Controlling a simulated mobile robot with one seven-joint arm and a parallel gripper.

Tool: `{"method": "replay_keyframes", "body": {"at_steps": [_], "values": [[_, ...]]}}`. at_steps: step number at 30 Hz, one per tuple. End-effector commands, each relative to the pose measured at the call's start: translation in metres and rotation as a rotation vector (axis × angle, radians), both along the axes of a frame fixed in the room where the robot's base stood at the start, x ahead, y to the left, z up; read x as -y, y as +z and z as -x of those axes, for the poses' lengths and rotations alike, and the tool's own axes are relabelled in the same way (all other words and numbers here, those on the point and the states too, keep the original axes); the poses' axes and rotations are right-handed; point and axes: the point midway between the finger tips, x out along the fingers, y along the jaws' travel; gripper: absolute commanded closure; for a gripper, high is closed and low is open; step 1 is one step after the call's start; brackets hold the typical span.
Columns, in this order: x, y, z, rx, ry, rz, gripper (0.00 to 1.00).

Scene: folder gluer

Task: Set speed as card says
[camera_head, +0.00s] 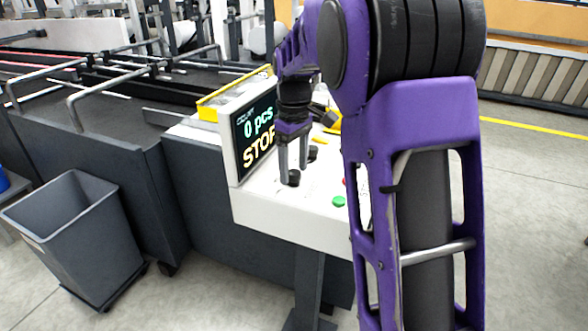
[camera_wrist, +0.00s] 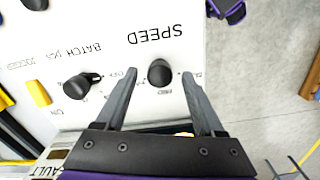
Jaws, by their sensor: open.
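The black speed knob (camera_wrist: 160,72) sits on the white control panel (camera_wrist: 200,15) below the upside-down word SPEED. My gripper (camera_wrist: 160,76) is open, with one finger on each side of this knob; I cannot tell whether either touches it. The knob's pointer setting is not readable. In the head view my gripper (camera_head: 293,170) points down over the panel, with black knobs close to its fingers. The display (camera_head: 255,130) reads 0 pcs and STOP. I cannot make out a card with a speed on it.
The batch knob (camera_wrist: 77,87) is beside the speed knob, left of my fingers. A yellow part (camera_wrist: 39,93) lies further left. A green button (camera_head: 339,201) is near the panel's front edge. A grey bin (camera_head: 75,235) stands on the floor at left.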

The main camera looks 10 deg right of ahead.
Motion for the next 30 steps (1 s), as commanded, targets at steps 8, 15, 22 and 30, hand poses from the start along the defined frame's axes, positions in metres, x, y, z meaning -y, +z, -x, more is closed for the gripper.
{"method": "replay_keyframes", "body": {"at_steps": [8, 15, 22, 30], "values": [[-0.0001, -0.0032, -0.0001, 0.0, 0.0, 0.0, 0.29], [0.0001, -0.003, -0.0001, 0.0, 0.0, 0.0, 0.64], [0.0001, -0.0029, -0.0001, 0.0, 0.0, 0.0, 1.0], [0.0001, -0.0021, -0.0001, 0.0, -0.015, 0.0, 1.0]]}}
